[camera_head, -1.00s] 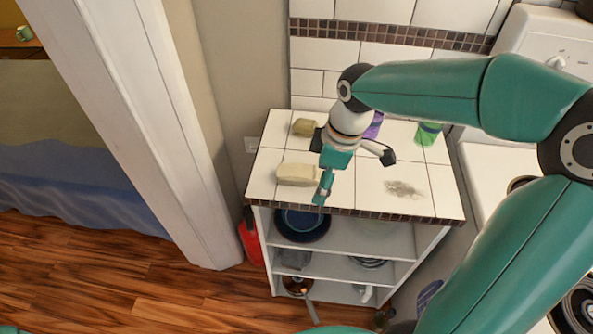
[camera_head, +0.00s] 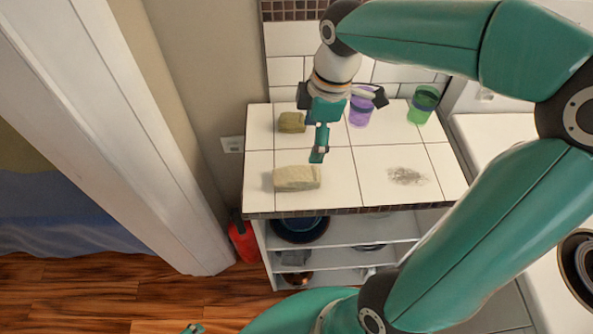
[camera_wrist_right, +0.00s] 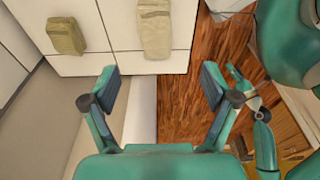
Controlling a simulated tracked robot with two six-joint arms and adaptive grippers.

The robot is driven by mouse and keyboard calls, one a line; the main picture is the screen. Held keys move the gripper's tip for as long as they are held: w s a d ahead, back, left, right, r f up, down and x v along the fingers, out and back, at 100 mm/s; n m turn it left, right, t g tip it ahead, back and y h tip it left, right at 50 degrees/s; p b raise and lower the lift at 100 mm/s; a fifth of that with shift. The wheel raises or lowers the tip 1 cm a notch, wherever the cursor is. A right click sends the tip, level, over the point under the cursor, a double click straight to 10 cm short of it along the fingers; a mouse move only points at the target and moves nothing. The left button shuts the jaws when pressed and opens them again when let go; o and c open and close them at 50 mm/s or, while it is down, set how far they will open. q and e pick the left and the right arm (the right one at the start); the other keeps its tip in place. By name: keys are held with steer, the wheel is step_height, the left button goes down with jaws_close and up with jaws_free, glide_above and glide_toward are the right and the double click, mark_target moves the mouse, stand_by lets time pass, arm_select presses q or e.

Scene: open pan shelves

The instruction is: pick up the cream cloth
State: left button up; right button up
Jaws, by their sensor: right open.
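The cream cloth (camera_head: 298,178) is a folded, block-like bundle on the white-tiled counter near its front left. It also shows at the top of the right wrist view (camera_wrist_right: 154,30). My right gripper (camera_head: 318,154) is open and empty, with its fingers beyond and slightly right of the cloth's right end in the head view. In the wrist view the cloth lies past the open fingers (camera_wrist_right: 160,80), apart from them. My left gripper (camera_head: 193,329) barely shows at the bottom edge of the head view; its jaws are unclear.
An olive cloth (camera_head: 291,122) lies behind the cream one. A purple cup (camera_head: 361,108) and a green cup (camera_head: 424,104) stand at the back. A dark smudge (camera_head: 407,176) marks the right side of the counter (camera_head: 345,180). Shelves below hold dishes. A wall flanks the left.

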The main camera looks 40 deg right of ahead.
mark_target(297, 173)
steer(key=f, duration=0.3)
steer(key=w+a+f, duration=0.1)
steer(key=f, duration=0.5)
steer(key=shift+w+a, duration=0.3)
steer(key=shift+w, duration=0.1)
steer(key=f, duration=0.3)
steer(key=w+f+p, duration=0.1)
steer(key=f, duration=0.1)
steer(key=shift+a, duration=0.15)
steer(key=shift+s, duration=0.1)
steer(key=c, duration=1.2)
steer(key=shift+c, duration=0.2)
steer(key=shift+r, duration=0.15)
step_height(297, 173, up, 20)
